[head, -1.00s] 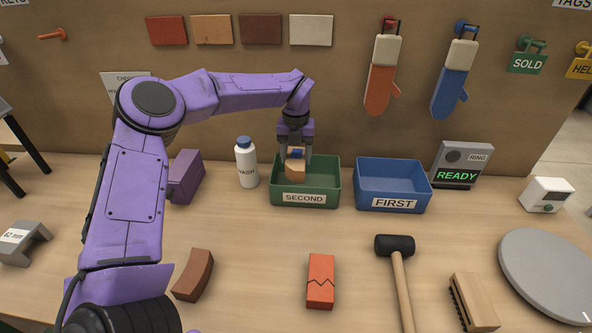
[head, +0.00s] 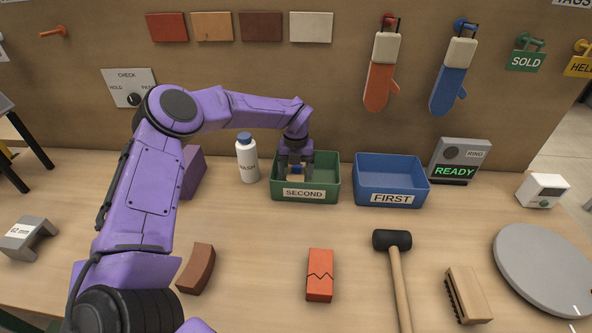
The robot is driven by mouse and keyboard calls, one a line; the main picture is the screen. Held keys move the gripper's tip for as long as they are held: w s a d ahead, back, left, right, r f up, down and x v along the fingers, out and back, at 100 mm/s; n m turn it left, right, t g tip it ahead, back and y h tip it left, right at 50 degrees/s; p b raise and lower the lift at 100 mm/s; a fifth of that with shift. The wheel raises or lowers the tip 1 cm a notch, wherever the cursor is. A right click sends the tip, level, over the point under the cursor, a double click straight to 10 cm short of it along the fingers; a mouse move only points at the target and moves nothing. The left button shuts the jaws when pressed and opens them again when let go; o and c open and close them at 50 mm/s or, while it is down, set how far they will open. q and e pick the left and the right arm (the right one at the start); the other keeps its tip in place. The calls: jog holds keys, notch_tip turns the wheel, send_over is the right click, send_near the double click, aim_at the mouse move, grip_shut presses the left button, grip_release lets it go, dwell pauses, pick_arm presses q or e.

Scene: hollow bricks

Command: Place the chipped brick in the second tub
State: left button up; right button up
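The second tub (head: 305,195) is a green bin labelled SECOND at the back middle of the bench. My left gripper (head: 295,170) reaches down into it from above, its fingers on both sides of a small tan brick (head: 296,178) with a blue patch. The gripper looks shut on this brick, which is low inside the tub; its lower part is hidden by the front wall. A chip on it is too small to make out. An orange brick with a dark zigzag crack (head: 320,276) lies on the bench front. My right gripper is not in view.
A blue tub labelled FIRST (head: 391,198) stands right of the green one, and a white bottle (head: 247,158) stands left. A curved brown brick (head: 196,269), mallet (head: 393,241), brush (head: 467,295) and grey disc (head: 545,270) lie in front.

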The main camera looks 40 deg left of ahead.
aim_at(296, 172)
pick_arm(q)
jog(key=shift+r+p, duration=0.3)
jog(key=shift+r, duration=0.05)
jog(key=shift+w+r+b, duration=0.1)
jog(key=shift+r+b, duration=0.2)
jog(key=shift+b, duration=0.1)
notch_tip(296, 172, up, 11)
jog(key=b, duration=0.2)
